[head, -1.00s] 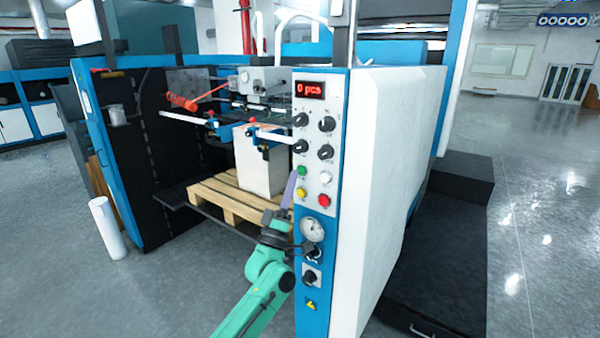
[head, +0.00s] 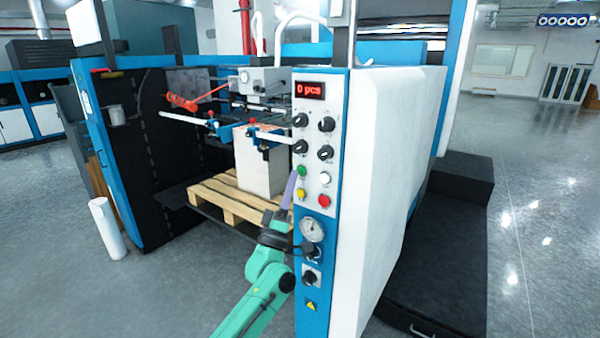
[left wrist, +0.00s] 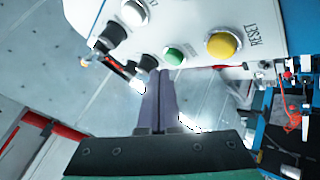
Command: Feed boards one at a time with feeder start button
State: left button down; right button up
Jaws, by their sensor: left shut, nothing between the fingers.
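The control panel (head: 314,225) on the blue and white feeder carries a red display (head: 310,90) reading "0 pcs". Its green button (head: 302,171) sits above a yellow button (head: 301,194), with a white button (head: 325,178) and a red button (head: 324,201) beside them. My left gripper (head: 297,174) is shut and empty, its purple fingers pointing up at the green button. In the left wrist view the fingertips (left wrist: 159,74) are just beside the green button (left wrist: 174,56); I cannot tell whether they touch it. The board stack (head: 260,163) stands on a pallet. My right gripper is not visible.
The wooden pallet (head: 228,198) lies inside the feeder, left of the panel. Black knobs (head: 326,124) and a gauge (head: 312,229) crowd the panel. A white roll (head: 107,228) stands on the floor at left. A dark step (head: 440,270) lies right of the machine.

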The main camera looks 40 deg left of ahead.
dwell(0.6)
pick_arm(q)
jog(key=shift+w, duration=0.45)
jog(key=shift+w+b, duration=0.4)
dwell(0.4)
jog(key=shift+s, duration=0.1)
jog(key=shift+s+p, duration=0.35)
jog(key=shift+s, duration=0.4)
